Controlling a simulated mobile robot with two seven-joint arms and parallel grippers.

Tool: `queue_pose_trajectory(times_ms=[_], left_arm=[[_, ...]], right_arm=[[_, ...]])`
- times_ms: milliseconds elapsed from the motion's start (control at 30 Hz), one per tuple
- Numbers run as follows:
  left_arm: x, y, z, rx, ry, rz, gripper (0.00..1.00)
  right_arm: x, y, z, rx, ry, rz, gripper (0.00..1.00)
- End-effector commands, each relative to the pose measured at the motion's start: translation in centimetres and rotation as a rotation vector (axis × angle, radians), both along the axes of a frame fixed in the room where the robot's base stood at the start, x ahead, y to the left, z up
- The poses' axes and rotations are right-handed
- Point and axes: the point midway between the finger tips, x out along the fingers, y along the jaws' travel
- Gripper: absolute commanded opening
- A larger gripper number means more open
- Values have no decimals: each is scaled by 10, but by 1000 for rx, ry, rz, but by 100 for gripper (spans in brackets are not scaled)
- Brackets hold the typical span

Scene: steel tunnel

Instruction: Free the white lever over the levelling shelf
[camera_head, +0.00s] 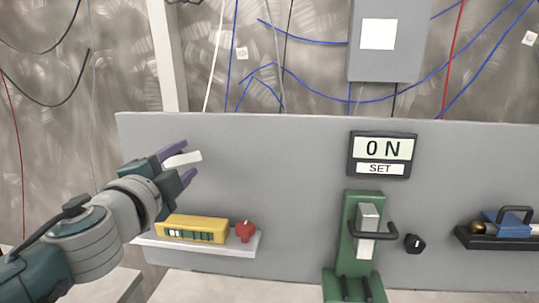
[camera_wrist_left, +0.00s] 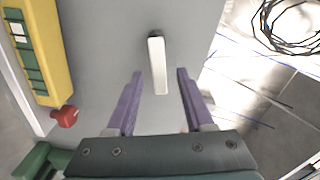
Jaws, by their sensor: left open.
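The white lever (camera_head: 184,159) sticks out from the grey panel above the levelling shelf (camera_head: 205,243). In the left wrist view the lever (camera_wrist_left: 158,64) lies between the two purple fingers, with a gap on each side. My left gripper (camera_head: 179,163) is open around the lever, its fingers above and below it in the head view. It also shows in the left wrist view (camera_wrist_left: 158,84). I cannot tell whether a finger touches the lever. My right gripper is not in view.
On the shelf are a yellow level (camera_head: 192,229) and a red knob (camera_head: 245,231). A black tray (camera_head: 492,239) holds a blue tool at far right.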

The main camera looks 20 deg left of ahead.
Motion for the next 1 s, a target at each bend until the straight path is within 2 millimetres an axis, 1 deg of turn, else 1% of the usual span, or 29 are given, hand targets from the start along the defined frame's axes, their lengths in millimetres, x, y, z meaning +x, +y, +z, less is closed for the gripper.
queue_pose_trajectory(times_ms=[33,100,200,500,533,900,1000], left_arm=[[7,1,-1,1,-1,-1,52],[14,3,-1,-1,-1,0,52],[20,4,-1,0,0,0,52],[22,5,0,-1,0,-1,52],[22,5,0,-1,0,-1,51],[22,5,-1,-1,0,0,10],[22,5,-1,-1,0,0,0]], right_arm=[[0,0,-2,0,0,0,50],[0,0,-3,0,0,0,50],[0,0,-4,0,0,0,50],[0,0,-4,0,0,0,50],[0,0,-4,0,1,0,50],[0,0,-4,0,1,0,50],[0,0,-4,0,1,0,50]])
